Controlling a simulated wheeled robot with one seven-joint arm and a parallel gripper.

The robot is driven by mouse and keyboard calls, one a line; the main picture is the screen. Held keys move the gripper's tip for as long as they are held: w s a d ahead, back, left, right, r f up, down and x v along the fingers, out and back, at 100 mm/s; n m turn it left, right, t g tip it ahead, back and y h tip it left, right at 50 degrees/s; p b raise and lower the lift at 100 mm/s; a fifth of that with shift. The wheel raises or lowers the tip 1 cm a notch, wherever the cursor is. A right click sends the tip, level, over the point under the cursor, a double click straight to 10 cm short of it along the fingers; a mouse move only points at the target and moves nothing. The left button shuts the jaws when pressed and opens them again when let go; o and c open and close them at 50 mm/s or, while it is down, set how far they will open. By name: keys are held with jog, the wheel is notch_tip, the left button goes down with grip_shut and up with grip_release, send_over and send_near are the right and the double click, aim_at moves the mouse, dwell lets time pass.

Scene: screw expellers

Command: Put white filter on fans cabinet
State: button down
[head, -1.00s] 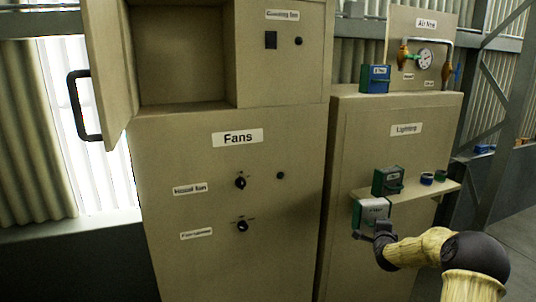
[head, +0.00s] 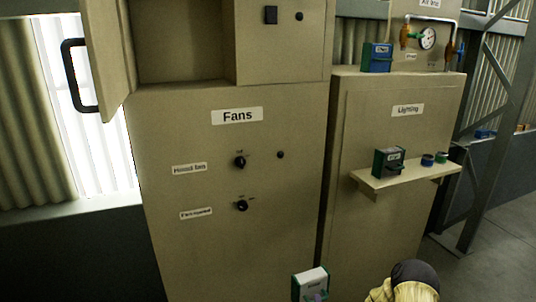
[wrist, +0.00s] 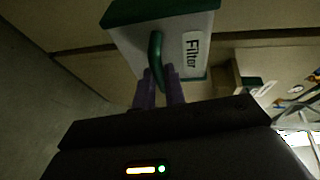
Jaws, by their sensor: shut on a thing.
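The white filter (head: 311,280) is a white box with green sides, low in front of the cabinets in the head view. In the wrist view, the filter (wrist: 165,45) shows its "Filter" label and a green handle. My gripper (wrist: 160,88) has its purple fingers shut on that handle. In the head view the gripper is mostly cut off by the bottom edge. The fans cabinet (head: 225,145) stands at centre-left, labelled "Fans". Its upper compartment (head: 182,45) is open and looks empty. The cabinet's top is out of view.
The open cabinet door (head: 105,60) with a black handle sticks out on the left. On the right, the lighting cabinet (head: 395,230) has a shelf (head: 405,178) with a green box (head: 389,161) and small round items. A blue box (head: 377,57) sits on its top.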

jog(key=shift+s+a+f, duration=0.2)
jog(key=shift+s+a, duration=0.55)
jog(key=shift+s, duration=0.25)
jog(key=s+f, duration=0.3)
jog(key=s, duration=0.5)
jog(key=shift+s+d, duration=0.15)
jog(key=shift+s, duration=0.2)
jog(key=shift+f, duration=0.15)
